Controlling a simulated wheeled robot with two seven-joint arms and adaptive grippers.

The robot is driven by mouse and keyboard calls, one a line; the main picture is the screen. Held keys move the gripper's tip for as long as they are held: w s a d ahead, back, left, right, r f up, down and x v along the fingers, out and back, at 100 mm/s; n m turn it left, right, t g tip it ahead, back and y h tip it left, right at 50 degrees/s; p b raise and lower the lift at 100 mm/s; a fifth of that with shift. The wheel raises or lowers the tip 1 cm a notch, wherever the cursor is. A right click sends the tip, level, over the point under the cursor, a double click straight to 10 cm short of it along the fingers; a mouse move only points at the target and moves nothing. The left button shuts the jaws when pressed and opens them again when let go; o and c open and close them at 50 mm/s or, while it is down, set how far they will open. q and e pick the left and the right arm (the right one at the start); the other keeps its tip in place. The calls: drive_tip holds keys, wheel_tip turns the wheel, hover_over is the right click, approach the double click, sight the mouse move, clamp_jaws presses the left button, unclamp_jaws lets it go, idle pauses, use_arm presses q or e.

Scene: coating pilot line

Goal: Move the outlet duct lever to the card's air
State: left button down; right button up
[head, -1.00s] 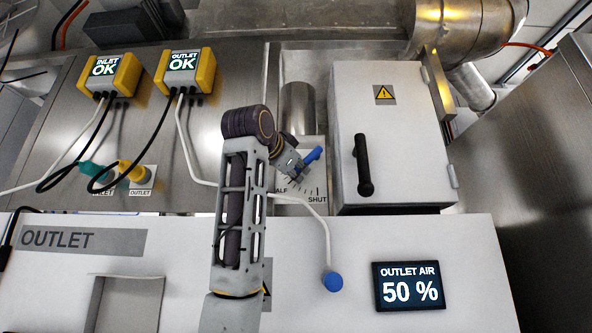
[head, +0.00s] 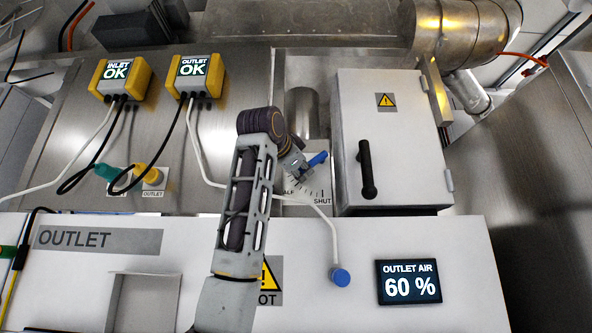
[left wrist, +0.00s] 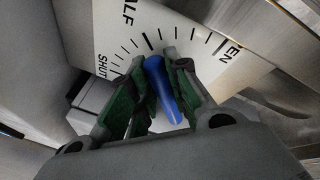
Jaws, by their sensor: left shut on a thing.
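The outlet duct lever (head: 317,159) is a blue handle in front of a white dial plate (head: 314,185) below a metal duct. My left gripper (head: 301,164) is at the lever, partly hidden by my arm. In the left wrist view the gripper's green-padded fingers (left wrist: 160,84) are shut around the blue lever (left wrist: 156,72). Its tip lies near the long middle tick of the dial (left wrist: 190,22), whose lettering is partly cut off or covered. The outlet air display (head: 409,282) reads 60 %. I see no card. My right gripper is not in view.
A white cabinet (head: 402,130) with a black handle stands close to the right of the lever. A white cable ends in a blue knob (head: 340,277) below. The inlet box (head: 119,75) and outlet box (head: 197,72) at the left both show OK.

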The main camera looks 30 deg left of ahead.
use_arm(q)
drive_tip(key=shift+s+a+r+m+g, duration=0.15)
drive_tip(key=shift+a+r+m+g, duration=0.1)
drive_tip(key=shift+r+m, duration=0.35)
drive_tip(key=shift+s+a+r+m+g, duration=0.15)
drive_tip(key=shift+r+m+g, duration=0.15)
drive_tip(key=shift+m, duration=0.4)
drive_tip(key=c, duration=1.3)
unclamp_jaws()
drive_tip(key=shift+c, duration=0.2)
drive_tip(key=v, duration=1.2)
drive_tip(key=shift+f, duration=0.15)
